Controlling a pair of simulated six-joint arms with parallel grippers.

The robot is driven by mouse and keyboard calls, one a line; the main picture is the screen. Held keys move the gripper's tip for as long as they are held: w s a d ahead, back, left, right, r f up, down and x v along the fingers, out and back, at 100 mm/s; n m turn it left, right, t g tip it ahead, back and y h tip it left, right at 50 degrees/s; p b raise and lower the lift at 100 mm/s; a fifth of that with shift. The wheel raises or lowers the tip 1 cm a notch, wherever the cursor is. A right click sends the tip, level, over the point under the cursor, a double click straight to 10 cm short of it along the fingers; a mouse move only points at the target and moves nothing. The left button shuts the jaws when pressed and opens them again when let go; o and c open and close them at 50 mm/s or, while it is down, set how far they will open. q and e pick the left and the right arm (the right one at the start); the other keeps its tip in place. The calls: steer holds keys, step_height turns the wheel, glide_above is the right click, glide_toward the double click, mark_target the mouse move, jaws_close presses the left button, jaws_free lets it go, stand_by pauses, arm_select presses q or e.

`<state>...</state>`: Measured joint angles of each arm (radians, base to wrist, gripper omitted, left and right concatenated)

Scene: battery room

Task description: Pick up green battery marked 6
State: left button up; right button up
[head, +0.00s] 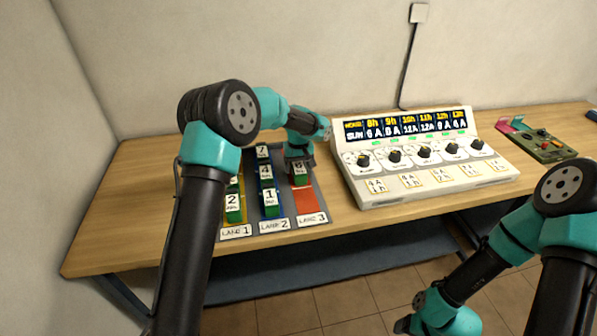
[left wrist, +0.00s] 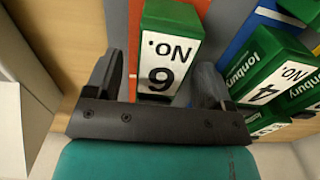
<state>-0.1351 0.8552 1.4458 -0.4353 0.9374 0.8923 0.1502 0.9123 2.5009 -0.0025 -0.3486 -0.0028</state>
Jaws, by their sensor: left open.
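The green battery marked 6 (head: 299,174) stands in lane 3 of the tray, with a white label on its top. In the left wrist view the battery (left wrist: 168,40) sits between the two fingers of my left gripper (left wrist: 160,85), with its number upside down in the picture. My left gripper (head: 299,158) is open around it, one finger on each side; I cannot tell whether either finger touches. My right gripper (head: 405,324) is low at the bottom of the head view, away from the table; its jaws do not show clearly.
Lane 2 beside it holds batteries marked 7, 4 (head: 266,172) and 1 (head: 270,203). Lane 1 holds battery 2 (head: 233,205) and others partly behind my left arm. The front of lane 3 (head: 305,200) is bare red.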

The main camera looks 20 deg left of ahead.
mark_target(298, 165)
arm_select(q)
steer(key=shift+f, duration=0.15)
stand_by(0.3)
steer(key=c, duration=1.4)
steer(key=shift+r, duration=1.85)
steer(key=s+d, duration=0.1)
steer(key=s, duration=0.4)
steer(key=s+d+r, duration=0.1)
steer(key=s+d, duration=0.1)
steer(key=s, duration=0.3)
steer(key=s+d, duration=0.1)
steer(key=s, duration=0.4)
steer(key=shift+s+d+r, duration=0.2)
